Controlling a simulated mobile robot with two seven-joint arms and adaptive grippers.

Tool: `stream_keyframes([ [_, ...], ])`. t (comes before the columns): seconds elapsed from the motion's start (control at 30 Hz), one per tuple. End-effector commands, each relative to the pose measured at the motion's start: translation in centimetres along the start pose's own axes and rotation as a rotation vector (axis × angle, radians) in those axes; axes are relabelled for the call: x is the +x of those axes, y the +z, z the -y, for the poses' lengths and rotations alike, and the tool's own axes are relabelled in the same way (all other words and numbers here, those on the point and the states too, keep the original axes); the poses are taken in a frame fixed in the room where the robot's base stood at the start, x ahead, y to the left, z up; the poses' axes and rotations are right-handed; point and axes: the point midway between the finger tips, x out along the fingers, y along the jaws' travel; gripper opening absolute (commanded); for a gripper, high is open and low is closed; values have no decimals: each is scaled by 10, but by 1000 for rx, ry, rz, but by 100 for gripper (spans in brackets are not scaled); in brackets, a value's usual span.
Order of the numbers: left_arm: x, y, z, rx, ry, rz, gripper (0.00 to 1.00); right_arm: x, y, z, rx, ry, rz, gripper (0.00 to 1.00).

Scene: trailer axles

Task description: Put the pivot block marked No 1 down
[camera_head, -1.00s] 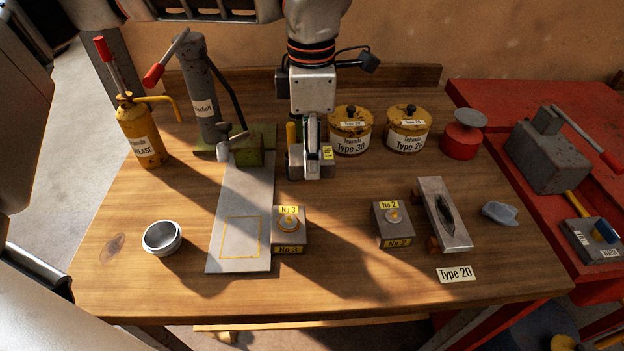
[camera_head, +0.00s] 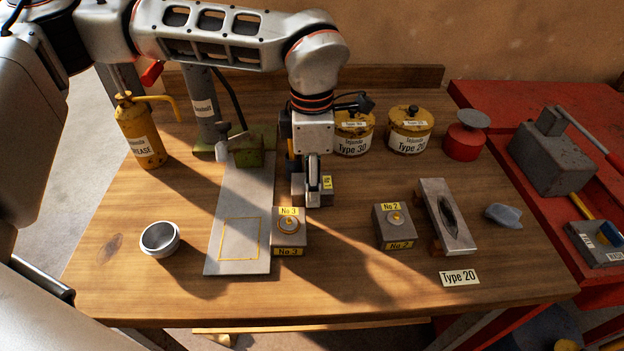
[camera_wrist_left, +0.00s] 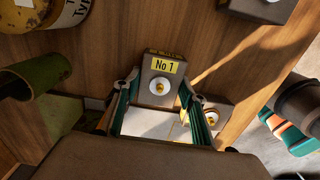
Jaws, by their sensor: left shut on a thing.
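The pivot block marked No 1 (camera_head: 327,190) is a grey block with a yellow label. The left wrist view shows its top (camera_wrist_left: 161,67) with the label and a white ring around a brass centre. My left gripper (camera_head: 313,197) is shut on this block, one finger on either side. The block is upright over the wooden table, behind and slightly right of the No 3 block (camera_head: 290,240). I cannot tell whether its underside touches the wood. The finger hides part of it in the head view. My right gripper is in neither current view.
A grey plate with a yellow outline (camera_head: 238,255) lies to the left. The No 2 block (camera_head: 393,232) and a slotted metal piece (camera_head: 446,215) stand to the right. Yellow cans (camera_head: 411,130) stand behind. Wood between No 3 and No 2 is clear. A metal cup (camera_head: 160,238) is front left.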

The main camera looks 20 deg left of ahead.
Motion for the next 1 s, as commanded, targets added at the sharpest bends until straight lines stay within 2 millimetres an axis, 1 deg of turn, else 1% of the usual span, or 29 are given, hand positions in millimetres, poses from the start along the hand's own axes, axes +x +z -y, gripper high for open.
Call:
stream_keyframes([
  [0.07,1,0,0,0,1,1,0,0,0,0,0,0,1,31],
  [0.1,3,0,0,0,-1,-1,44,0,0,0,0,0,1,31],
  [0.17,3,0,0,0,0,-1,58,0,0,0,0,0,1,31],
  [0.47,2,0,0,0,0,-1,58,1,3,0,0,-1,4,31],
  [0.6,-4,0,0,0,2,1,58,2,1,-1,-1,0,2,31],
  [0.67,-12,0,-1,0,4,1,58,2,-1,-1,-1,1,0,31],
  [0.77,-29,1,-1,0,4,2,58,2,-5,-2,0,2,-6,31],
  [1.0,-79,1,-1,0,5,2,58,0,-11,-2,5,1,-11,31],
])
